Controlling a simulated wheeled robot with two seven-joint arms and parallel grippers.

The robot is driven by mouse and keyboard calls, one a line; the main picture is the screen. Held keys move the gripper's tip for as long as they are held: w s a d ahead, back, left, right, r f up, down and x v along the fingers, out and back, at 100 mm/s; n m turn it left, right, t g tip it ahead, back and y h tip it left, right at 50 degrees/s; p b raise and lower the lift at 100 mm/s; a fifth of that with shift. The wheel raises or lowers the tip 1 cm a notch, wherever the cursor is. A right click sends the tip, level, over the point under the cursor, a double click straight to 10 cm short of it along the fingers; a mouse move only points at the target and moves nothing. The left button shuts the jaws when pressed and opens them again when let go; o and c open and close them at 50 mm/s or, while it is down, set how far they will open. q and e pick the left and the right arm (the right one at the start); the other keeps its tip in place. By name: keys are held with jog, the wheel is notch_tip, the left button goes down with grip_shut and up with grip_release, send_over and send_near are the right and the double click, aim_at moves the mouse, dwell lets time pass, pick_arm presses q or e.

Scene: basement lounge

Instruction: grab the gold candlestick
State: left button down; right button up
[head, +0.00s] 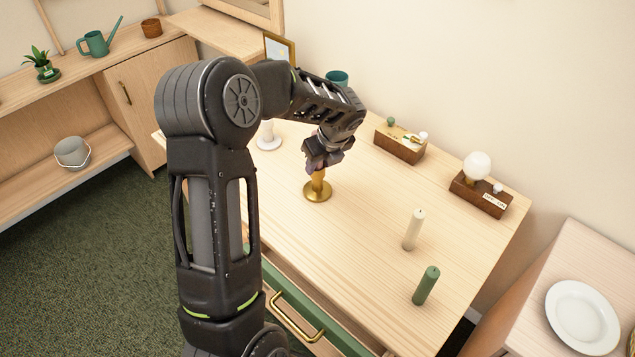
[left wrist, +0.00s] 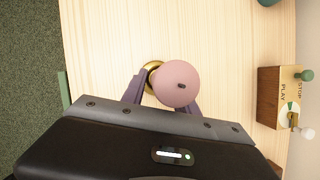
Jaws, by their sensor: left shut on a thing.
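The gold candlestick (head: 317,190) stands upright on the wooden tabletop, its round base and lower stem visible below my left gripper (head: 320,165). In the left wrist view its gold base (left wrist: 151,72) shows partly behind a round pink candle (left wrist: 176,84) with a dark wick, seen from above. My left gripper (left wrist: 167,105) has a finger on each side below the candle top and is shut on the candlestick. The exact contact is hidden by the candle and the gripper body. The base appears to rest on the table. My right gripper is not in view.
A cream candle (head: 413,230) and a green candle (head: 425,286) stand to the right on the tabletop (head: 350,260). A white holder (head: 268,142) stands to the left. Wooden boxes (head: 400,148) and (head: 480,195) line the back. A green drawer (head: 310,318) is at the front.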

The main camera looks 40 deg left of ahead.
pick_arm(q)
notch_tip(320, 180, up, 10)
jog(key=shift+r+b, duration=0.1)
jog(key=shift+b, duration=0.5)
dwell(0.6)
